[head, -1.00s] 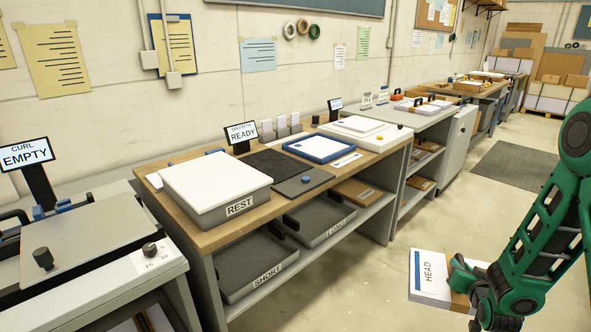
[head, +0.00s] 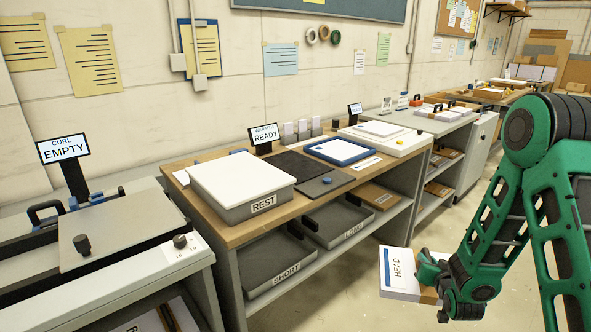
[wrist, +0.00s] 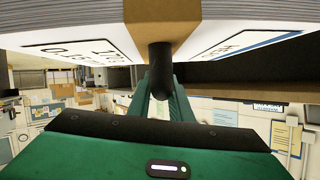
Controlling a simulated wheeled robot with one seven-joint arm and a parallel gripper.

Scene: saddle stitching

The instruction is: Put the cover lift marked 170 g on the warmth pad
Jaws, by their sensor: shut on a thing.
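My gripper (head: 428,272) is shut on a white paper stack with a brown band, the cover lift (head: 397,270), at the lower right of the head view. Its face reads HEAD with a blue stripe beside it. In the wrist view the lift (wrist: 90,42) fills the top, with upside-down print that I cannot read fully. The warmth pad (head: 292,164) looks like a flat dark mat on the wooden bench, by the sign (head: 264,136) reading WARMTH READY. The mat looks bare. My gripper is in front of the bench, well away from the pad.
A white-topped REST box (head: 243,185) stands left of the pad. A blue-rimmed tray (head: 340,151) lies to its right, and a grey plate with a knob (head: 325,183) in front. Trays marked SHORT (head: 275,268) and LONG (head: 350,222) are on the shelf below. Floor is open at right.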

